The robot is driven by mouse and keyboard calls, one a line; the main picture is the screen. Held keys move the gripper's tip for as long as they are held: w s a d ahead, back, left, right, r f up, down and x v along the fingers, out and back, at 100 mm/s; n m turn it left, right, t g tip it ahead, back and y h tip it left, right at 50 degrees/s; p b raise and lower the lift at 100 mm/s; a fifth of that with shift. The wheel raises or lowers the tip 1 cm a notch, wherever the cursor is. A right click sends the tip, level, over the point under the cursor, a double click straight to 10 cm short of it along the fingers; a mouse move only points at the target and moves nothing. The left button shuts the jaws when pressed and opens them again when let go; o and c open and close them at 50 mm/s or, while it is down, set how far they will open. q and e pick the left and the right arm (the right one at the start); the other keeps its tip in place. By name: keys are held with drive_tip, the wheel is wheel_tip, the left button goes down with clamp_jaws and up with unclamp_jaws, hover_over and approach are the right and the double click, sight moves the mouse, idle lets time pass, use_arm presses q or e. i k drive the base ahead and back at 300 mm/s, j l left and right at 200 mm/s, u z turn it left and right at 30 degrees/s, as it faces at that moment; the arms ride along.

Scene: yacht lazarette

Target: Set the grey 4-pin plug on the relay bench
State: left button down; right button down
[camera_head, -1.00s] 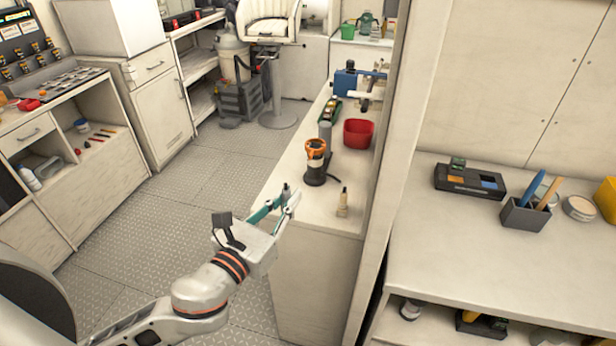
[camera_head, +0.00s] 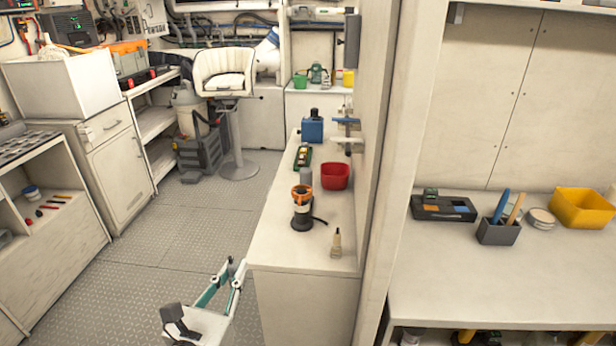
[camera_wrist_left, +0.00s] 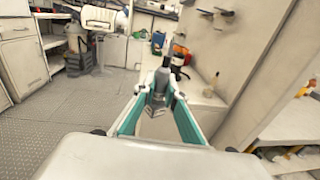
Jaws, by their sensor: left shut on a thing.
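My left gripper (camera_head: 238,268) is low in the head view, just off the near left corner of a narrow bench (camera_head: 290,252). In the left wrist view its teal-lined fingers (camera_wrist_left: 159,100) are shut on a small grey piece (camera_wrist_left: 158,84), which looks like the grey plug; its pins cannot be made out. In the head view the held piece is too small to tell clearly. I cannot tell from labels which surface is the relay bench. My right gripper is not in view.
The narrow bench holds an orange and black device (camera_head: 302,208), a small pointed bottle (camera_head: 336,243), a red bin (camera_head: 335,176) and a blue device (camera_head: 313,128). Its near end has bare top. A wall post (camera_head: 393,170) divides it from the right counter (camera_head: 450,275). The floor (camera_head: 170,235) is clear.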

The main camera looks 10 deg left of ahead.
sight(287, 180)
drive_tip(key=j+z, duration=0.2)
drive_tip(key=j, duration=0.65)
drive_tip(key=i+j+z, duration=0.15)
drive_tip(key=i+j, duration=0.25)
drive_tip(key=i+j+z, duration=0.2)
drive_tip(key=j, duration=0.4)
drive_tip(key=i, duration=0.1)
